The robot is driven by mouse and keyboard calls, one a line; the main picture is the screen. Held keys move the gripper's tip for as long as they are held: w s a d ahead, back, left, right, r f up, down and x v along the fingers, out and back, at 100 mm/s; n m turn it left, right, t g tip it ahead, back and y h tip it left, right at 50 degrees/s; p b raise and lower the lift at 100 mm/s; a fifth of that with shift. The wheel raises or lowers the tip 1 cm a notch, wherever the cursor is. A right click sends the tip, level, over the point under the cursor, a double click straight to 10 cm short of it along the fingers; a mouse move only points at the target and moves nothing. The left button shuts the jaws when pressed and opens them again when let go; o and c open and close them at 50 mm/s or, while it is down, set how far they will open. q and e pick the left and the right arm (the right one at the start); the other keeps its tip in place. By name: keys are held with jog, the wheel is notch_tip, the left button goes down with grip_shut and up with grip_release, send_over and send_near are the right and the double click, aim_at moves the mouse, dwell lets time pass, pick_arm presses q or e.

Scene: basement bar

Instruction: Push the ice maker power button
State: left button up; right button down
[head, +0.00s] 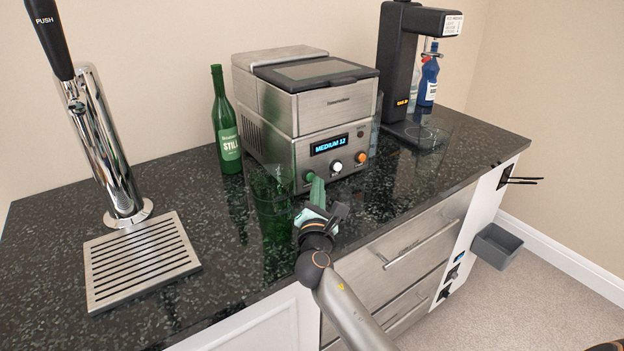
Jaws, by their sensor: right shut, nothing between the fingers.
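The ice maker (310,105) is a steel box with a dark lid window, standing on the black counter. Its lit blue display (329,145) reads "MEDIUM 12". Below the display sit a green button (310,177), a white knob (337,167) and an orange button (361,158). Which one is the power button I cannot read. My right gripper (316,190) is shut and empty, with its greenish fingertips just in front of and below the green button. I cannot tell whether they touch it. My left gripper is out of view.
A transparent green glass (272,190) stands left of my right gripper, and a green bottle (225,125) is behind it. A beer tap (105,150) and drip tray (140,260) are at left. A black dispenser (400,65) is at right. The right counter is mostly clear.

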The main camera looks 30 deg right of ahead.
jog(key=shift+w+a, duration=0.1)
jog(key=shift+w, duration=0.25)
dwell(0.3)
jog(key=shift+s, duration=0.15)
jog(key=shift+s+p, duration=0.3)
jog(key=shift+s, duration=0.35)
jog(key=shift+s+d+p, duration=0.15)
jog(key=shift+s+p, duration=0.25)
jog(key=shift+s, duration=0.4)
jog(key=shift+s+d+p, duration=0.1)
jog(key=shift+s+p, duration=0.3)
jog(key=shift+s, duration=0.4)
jog(key=shift+s+d+p, duration=0.1)
jog(key=shift+s+p, duration=0.25)
jog(key=shift+s, duration=1.05)
jog(key=c, duration=1.6)
grip_release()
